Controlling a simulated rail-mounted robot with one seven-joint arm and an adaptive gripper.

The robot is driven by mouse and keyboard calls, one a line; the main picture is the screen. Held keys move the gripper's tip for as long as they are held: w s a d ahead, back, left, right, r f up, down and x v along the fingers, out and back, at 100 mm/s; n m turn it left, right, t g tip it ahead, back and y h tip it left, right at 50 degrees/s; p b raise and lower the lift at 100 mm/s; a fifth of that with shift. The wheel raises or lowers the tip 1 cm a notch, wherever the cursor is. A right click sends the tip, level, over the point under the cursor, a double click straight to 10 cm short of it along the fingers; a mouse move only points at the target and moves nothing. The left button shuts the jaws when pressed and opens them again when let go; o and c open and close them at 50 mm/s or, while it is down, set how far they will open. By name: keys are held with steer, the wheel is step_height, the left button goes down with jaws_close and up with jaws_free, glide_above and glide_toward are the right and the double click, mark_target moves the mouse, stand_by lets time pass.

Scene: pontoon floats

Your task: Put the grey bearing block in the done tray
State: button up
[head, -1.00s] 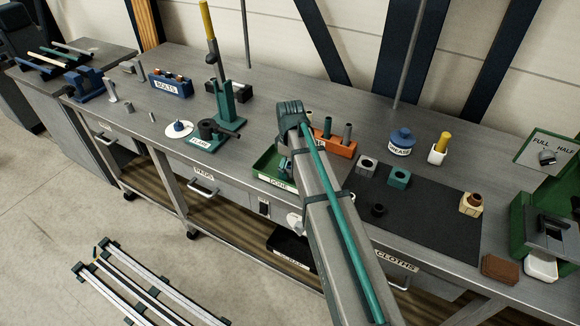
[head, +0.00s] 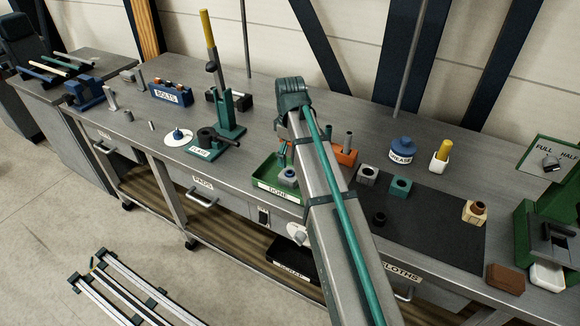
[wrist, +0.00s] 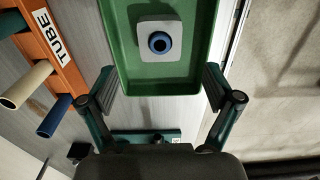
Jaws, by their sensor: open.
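A grey block with a round bore (head: 367,175) stands on the dark mat. The green done tray (head: 262,182) is left of the mat, partly behind my arm. A pale grey block with a blue ring (head: 289,175) sits in it. In the wrist view the tray (wrist: 120,72) holds this block (wrist: 158,42) upright on its floor, away from the walls. My gripper (wrist: 158,78) is open and empty, its fingers apart on either side of the tray's near end. My arm mostly hides the gripper in the head view.
A teal block (head: 400,187), a dark ring (head: 380,218) and a cream block with a brown bush (head: 474,212) stand on the mat (head: 430,215). An orange tube rack (head: 346,157) is behind the tray. The grease pot (head: 402,150) stands behind the mat.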

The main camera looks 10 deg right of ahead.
steer(key=shift+r, duration=1.45)
steer(key=shift+s+f, duration=0.1)
